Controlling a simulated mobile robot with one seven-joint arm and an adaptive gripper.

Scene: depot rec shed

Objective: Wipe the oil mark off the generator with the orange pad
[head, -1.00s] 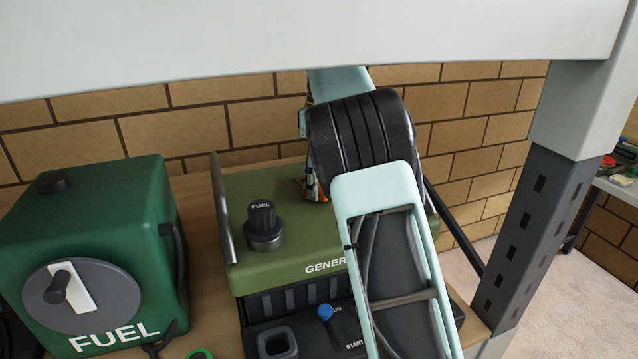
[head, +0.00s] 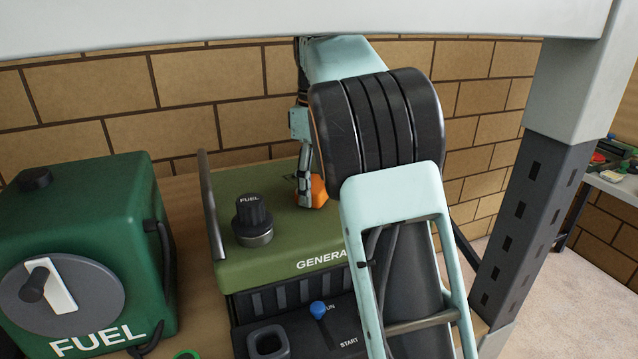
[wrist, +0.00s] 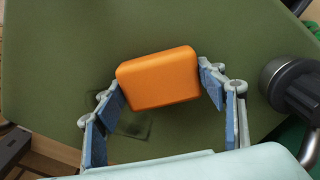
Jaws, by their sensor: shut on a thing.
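The green generator (head: 276,222) stands on the wooden bench, with a black fuel cap on its top. My gripper (wrist: 160,80) is shut on the orange pad (wrist: 158,79), with a finger on each side of it. In the head view, the orange pad (head: 313,192) is low over the back part of the generator's top; I cannot tell whether it touches. The wrist view shows a dark mark (wrist: 134,125) on the green top, just beside the pad and between the fingers. My arm hides the right part of the generator.
A dark green fuel box (head: 92,245) stands to the left. The fuel cap (head: 252,217) and a metal side bar (head: 211,205) rise near the pad. A grey post (head: 530,205) stands at the right, and a pale beam (head: 300,18) crosses above.

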